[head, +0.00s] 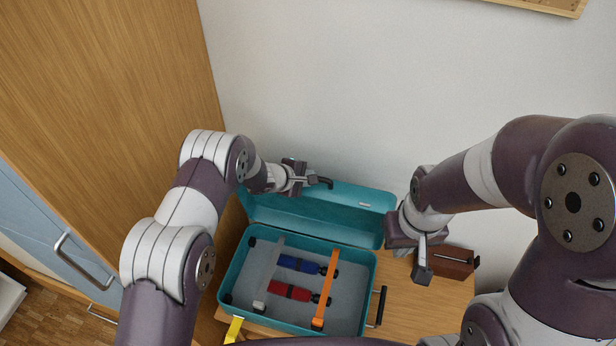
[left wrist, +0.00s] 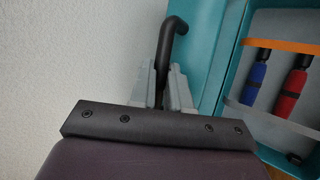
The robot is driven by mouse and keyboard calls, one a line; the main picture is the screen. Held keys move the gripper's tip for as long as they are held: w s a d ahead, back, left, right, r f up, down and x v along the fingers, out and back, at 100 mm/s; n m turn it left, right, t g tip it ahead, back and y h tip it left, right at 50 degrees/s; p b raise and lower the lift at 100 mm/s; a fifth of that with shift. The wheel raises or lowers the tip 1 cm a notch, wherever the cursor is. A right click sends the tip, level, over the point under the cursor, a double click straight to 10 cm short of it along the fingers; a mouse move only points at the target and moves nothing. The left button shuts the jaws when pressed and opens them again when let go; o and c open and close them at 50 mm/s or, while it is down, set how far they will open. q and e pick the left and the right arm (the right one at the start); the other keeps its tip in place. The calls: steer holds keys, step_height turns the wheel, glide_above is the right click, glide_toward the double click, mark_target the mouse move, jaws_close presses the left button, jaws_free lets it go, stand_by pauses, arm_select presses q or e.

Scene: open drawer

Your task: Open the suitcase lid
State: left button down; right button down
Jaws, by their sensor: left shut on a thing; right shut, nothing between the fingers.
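The teal suitcase (head: 362,262) stands on a wooden surface. Its lid (head: 320,220) is up, tilted back toward the wall, and the inside is in plain view. My left gripper (head: 301,178) is above the lid's upper edge, shut on a black bent handle (head: 325,182). The handle also shows between the fingers in the left wrist view (left wrist: 166,60), beside the teal lid (left wrist: 212,45). My right gripper (head: 422,272) is shut and empty, right of the suitcase and apart from it.
A blue tool (head: 298,264) and a red tool (head: 290,291) lie in the suitcase, with an orange strap (head: 325,293) and a grey strap across. A brown box (head: 453,262) stands behind my right gripper. A wooden cabinet (head: 120,100) is at left, a white wall behind.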

arm_select(q)
steer(key=shift+r, duration=0.15)
steer(key=c, duration=1.1)
jaws_free()
steer(key=shift+s, duration=0.1)
steer(key=shift+a, duration=0.1)
steer(key=shift+s+a+r, duration=0.15)
steer(key=shift+a+r, duration=0.05)
steer(key=shift+r, duration=0.05)
steer(key=b+v, duration=0.1)
steer(key=v, duration=1)
steer(key=shift+s+a+r+b, duration=0.2)
steer(key=shift+s+r+b, duration=0.1)
steer(key=shift+b, duration=0.1)
